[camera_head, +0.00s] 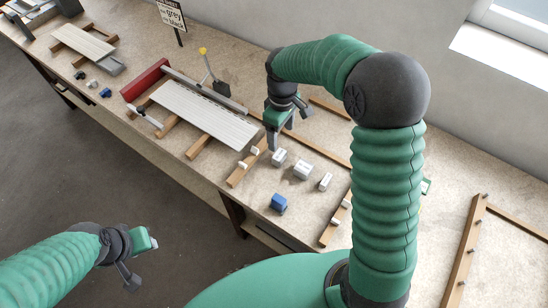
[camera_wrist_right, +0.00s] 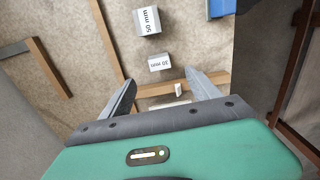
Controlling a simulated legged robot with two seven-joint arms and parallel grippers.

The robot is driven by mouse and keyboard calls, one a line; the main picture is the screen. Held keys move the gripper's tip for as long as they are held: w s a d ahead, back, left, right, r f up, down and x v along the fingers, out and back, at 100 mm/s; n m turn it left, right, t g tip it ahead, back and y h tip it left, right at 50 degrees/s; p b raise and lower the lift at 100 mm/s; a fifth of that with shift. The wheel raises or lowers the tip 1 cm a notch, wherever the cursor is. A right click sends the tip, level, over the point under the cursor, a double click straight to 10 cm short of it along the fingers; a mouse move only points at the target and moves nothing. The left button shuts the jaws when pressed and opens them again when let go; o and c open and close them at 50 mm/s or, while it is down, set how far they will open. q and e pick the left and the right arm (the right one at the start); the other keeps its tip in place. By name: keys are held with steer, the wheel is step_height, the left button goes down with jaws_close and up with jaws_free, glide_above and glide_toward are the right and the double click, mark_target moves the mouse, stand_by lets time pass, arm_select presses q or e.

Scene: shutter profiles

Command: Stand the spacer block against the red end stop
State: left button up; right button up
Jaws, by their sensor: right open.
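The red end stop (camera_head: 146,80) stands across the left end of a pale slatted panel (camera_head: 203,114) in the head view. Three light grey blocks stand on the bench to its right: a small one (camera_head: 279,158), a larger one (camera_head: 302,170) and another small one (camera_head: 325,182). In the right wrist view, one block reads 30 mm (camera_wrist_right: 160,62) and a larger one reads 50 mm (camera_wrist_right: 148,21). My right gripper (camera_head: 288,127) is open and empty above the bench, near the leftmost block; its fingers (camera_wrist_right: 160,84) point toward the 30 mm block. My left gripper (camera_head: 140,257) hangs off the bench's front.
A blue block (camera_head: 279,203) lies near the front edge. Wooden rails (camera_head: 247,164) with white pegs border the blocks. A second panel (camera_head: 84,41) lies far left.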

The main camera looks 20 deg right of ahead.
mark_target(279, 154)
step_height(279, 154, down, 8)
steer(key=shift+d, duration=0.1)
steer(key=f, duration=0.3)
steer(key=f+p, duration=0.1)
steer(key=f, duration=0.1)
steer(key=shift+w, duration=0.35)
steer(key=shift+s+r, duration=0.1)
steer(key=shift+r, duration=0.05)
steer(key=c, duration=0.5)
jaws_close()
